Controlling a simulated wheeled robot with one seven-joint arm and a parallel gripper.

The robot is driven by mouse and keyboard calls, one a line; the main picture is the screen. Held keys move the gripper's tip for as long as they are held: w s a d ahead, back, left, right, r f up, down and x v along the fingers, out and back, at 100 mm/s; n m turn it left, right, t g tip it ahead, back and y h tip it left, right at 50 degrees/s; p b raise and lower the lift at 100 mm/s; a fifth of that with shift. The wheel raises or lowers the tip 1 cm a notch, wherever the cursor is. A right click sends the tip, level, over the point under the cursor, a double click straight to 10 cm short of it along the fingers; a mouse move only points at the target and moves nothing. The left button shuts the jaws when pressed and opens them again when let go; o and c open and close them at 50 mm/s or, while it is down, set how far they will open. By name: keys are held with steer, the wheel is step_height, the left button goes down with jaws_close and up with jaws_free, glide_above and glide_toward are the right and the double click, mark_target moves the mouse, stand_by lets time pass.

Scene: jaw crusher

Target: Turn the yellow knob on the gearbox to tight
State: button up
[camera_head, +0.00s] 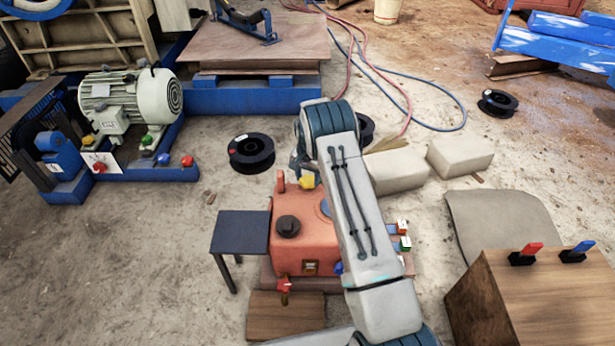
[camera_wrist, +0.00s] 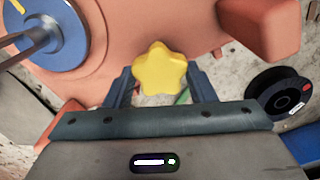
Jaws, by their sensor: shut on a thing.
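The yellow star-shaped knob (camera_wrist: 159,69) sits at the edge of the orange gearbox (camera_wrist: 180,25) in the wrist view. My gripper (camera_wrist: 160,82) has one finger on each side of the knob and is shut on it. In the head view the gearbox (camera_head: 265,227) stands below and left of my arm, and the yellow knob (camera_head: 307,182) shows at its far top edge. My gripper (camera_head: 305,165) is there at the knob, mostly hidden by my arm. I cannot read any tight marking.
A blue disc with a metal shaft (camera_wrist: 55,35) is on the gearbox at upper left in the wrist view. A black spool (camera_head: 251,153) lies on the floor behind the gearbox. A small dark table (camera_head: 240,231) stands left of it, and pale blocks (camera_head: 460,156) lie to the right.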

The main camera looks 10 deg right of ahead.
mark_target(308, 179)
steer(key=shift+m, duration=0.6)
steer(key=o, duration=1)
step_height(308, 179, up, 14)
steer(key=p, duration=0.4)
steer(key=shift+f, duration=0.1)
